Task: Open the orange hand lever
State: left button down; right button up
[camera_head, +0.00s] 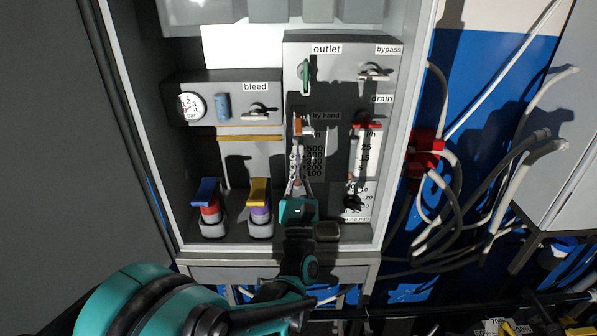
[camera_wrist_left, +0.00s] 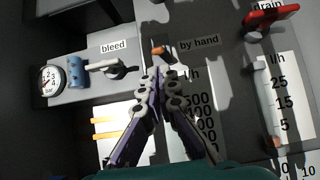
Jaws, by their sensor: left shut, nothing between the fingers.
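The orange hand lever (camera_head: 302,127) is on the grey panel beside the "by hand" label (camera_head: 326,116). Its orange end also shows in the left wrist view (camera_wrist_left: 158,51), just beyond my fingertips. My left gripper (camera_head: 296,148) comes up from below, with its fingers together and nothing between them. In the left wrist view its fingertips (camera_wrist_left: 160,74) sit just below the orange end; whether they touch it I cannot tell. The fingers hide part of the flow scale behind them. My right gripper is in neither view.
Close by are the green outlet lever (camera_head: 305,75), the bypass lever (camera_head: 375,71), the red drain lever (camera_head: 367,125) and the bleed valve (camera_head: 259,110). A blue-topped (camera_head: 207,192) and a yellow-topped device (camera_head: 259,192) stand at lower left. Cables hang at right.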

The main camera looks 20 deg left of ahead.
aim_at(298, 126)
pick_arm(q)
jog(key=shift+x, duration=1.45)
jog(key=shift+s+r+g+p, duration=0.25)
jog(key=shift+g+p, duration=0.15)
jog(key=shift+p, duration=0.4)
